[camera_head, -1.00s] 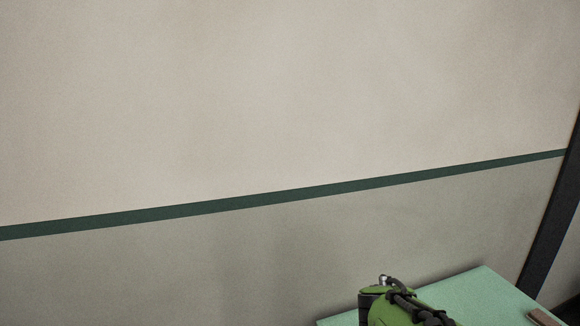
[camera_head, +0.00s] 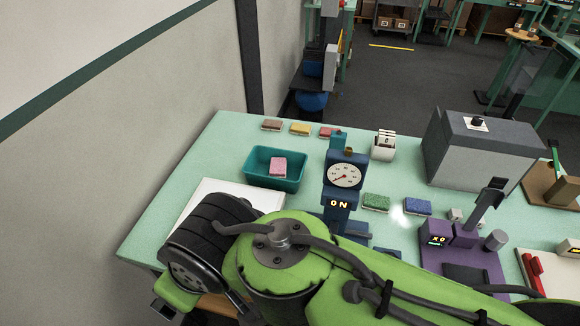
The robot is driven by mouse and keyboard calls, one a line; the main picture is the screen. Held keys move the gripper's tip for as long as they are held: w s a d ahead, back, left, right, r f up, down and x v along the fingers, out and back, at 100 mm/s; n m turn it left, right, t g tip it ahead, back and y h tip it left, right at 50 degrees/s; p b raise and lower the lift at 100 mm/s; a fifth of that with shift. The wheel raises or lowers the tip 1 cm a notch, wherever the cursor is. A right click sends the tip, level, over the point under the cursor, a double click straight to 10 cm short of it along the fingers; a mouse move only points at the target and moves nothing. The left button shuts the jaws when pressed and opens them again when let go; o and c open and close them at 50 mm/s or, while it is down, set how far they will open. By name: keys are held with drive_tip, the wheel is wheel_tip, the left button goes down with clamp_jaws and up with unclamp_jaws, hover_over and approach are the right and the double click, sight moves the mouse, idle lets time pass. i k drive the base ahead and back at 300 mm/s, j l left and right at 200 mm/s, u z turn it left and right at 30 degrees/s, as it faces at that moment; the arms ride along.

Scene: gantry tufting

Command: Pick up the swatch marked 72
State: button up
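Several small swatches lie on the pale green table; any numbers on them are too small to read, so I cannot tell which is marked 72. A brown swatch (camera_head: 271,125), a yellow swatch (camera_head: 300,129) and a red swatch (camera_head: 327,132) lie in a row at the back. A pink swatch (camera_head: 279,165) is inside a teal bin (camera_head: 259,180). A green swatch (camera_head: 376,202) and a blue swatch (camera_head: 417,206) lie right of the dial gauge. My green arm crosses the front; I cannot make out my gripper.
A blue stand with a dial gauge (camera_head: 345,176) reads "ON" in mid-table. A white board (camera_head: 238,197) lies at the left, partly behind my arm. A grey box machine (camera_head: 470,150), a purple device (camera_head: 455,250) and a white card holder (camera_head: 384,146) stand to the right. A wall borders the left.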

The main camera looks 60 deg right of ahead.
sight(379, 204)
drive_tip(key=z, duration=3.05)
drive_tip(key=k, duration=0.2)
drive_tip(key=j+u, duration=0.25)
drive_tip(key=j, duration=0.4)
drive_tip(key=i+j+u, duration=0.25)
drive_tip(key=j, duration=0.4)
drive_tip(key=k+l, duration=0.1)
drive_tip(key=l, duration=0.3)
